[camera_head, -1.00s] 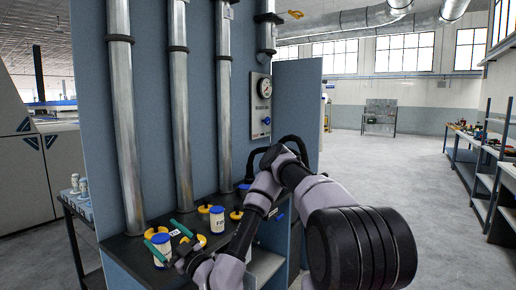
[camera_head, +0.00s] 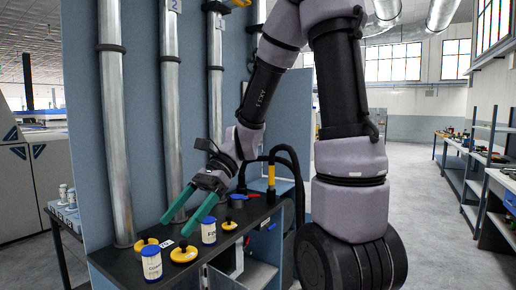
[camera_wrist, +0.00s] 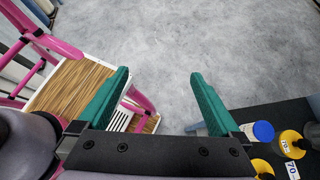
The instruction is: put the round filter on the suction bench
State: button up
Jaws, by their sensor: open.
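The suction bench (camera_head: 130,262) has a dark top below several vertical metal pipes. On it stand two white cylinders with blue tops, a front one (camera_head: 151,265) and one further back (camera_head: 208,232). Yellow round pieces with knobs lie around them, one in front (camera_head: 183,252) and one behind (camera_head: 229,225). I cannot tell which of these is the round filter. My gripper (camera_head: 175,228) is above the bench, open and empty, its teal fingers apart. In the wrist view bare floor shows between the fingers (camera_wrist: 159,73); a blue lid (camera_wrist: 263,131) and a yellow piece (camera_wrist: 290,143) are at lower right.
A black hose (camera_head: 290,165) loops at the bench's right end, above an open cabinet (camera_head: 255,274). A side table (camera_head: 62,215) with small white containers stands at left. Shelves (camera_head: 490,170) line the right wall. The wrist view shows a pink-framed object (camera_wrist: 75,85) with a striped wooden top.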

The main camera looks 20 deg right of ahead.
jog(key=w+d+r+n+t+h, duration=0.1)
jog(key=d+r+n+t+h, duration=0.6)
jog(key=d, duration=1)
notch_tip(320, 180, up, 6)
jog(key=n+t, duration=0.3)
jog(key=t, duration=0.2)
jog(key=shift+w+d+h, duration=0.25)
jog(key=shift+d+h, duration=0.05)
